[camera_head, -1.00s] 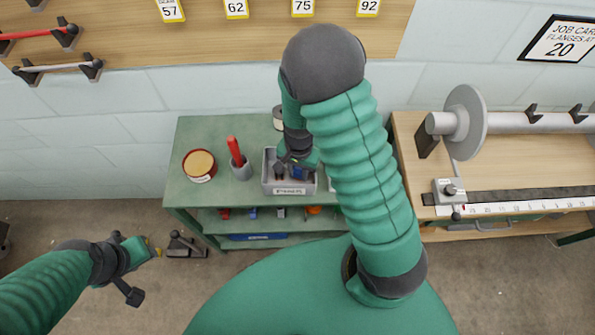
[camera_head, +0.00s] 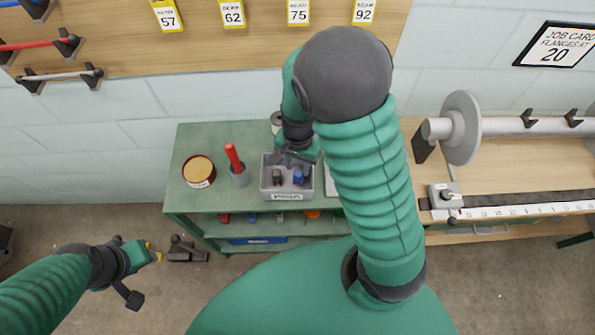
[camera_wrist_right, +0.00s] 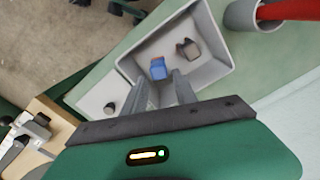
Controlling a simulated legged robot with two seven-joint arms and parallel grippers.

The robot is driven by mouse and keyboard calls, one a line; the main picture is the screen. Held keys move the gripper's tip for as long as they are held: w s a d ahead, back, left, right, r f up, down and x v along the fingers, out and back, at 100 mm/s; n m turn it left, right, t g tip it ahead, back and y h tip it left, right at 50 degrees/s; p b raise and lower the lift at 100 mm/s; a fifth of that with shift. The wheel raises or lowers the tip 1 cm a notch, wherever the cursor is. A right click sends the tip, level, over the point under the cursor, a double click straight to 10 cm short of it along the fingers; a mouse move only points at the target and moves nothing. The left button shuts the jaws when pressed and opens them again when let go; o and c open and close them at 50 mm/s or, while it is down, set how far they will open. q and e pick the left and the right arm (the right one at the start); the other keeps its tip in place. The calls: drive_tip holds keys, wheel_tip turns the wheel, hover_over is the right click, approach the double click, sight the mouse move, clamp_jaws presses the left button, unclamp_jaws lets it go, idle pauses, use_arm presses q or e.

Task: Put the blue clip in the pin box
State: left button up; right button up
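The blue clip (camera_head: 298,177) lies inside the grey pin box (camera_head: 265,185), at the right of its floor; it also shows in the right wrist view (camera_wrist_right: 158,68). A dark grey-brown clip (camera_head: 277,177) lies beside it, apart from it. My right gripper (camera_head: 293,157) is over the back of the box. In the right wrist view its two fingers (camera_wrist_right: 162,86) are apart with nothing between them, and the blue clip lies beyond their tips. My left gripper (camera_head: 148,275) is open and empty, low at the left, away from the bench.
The box stands on a green bench (camera_head: 215,135). A cup with a red-handled tool (camera_head: 240,176) and a round tin (camera_head: 198,171) stand to its left. My right arm hides the bench's right part. A wooden table with a flanged beam (camera_head: 462,128) stands at the right.

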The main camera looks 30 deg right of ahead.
sight(297, 173)
wheel_tip(297, 173, up, 5)
drive_tip(key=shift+a+f+p, duration=0.15)
drive_tip(key=shift+f+p, duration=0.05)
drive_tip(key=shift+p, duration=0.1)
drive_tip(key=s+a+r+n+t, duration=0.2)
drive_tip(key=s+a+r+n, duration=0.1)
drive_tip(key=n, duration=0.8)
drive_tip(key=shift+s+a+r+t, duration=0.35)
drive_tip(key=shift+s+a, duration=0.2)
drive_tip(key=shift+a, duration=0.2)
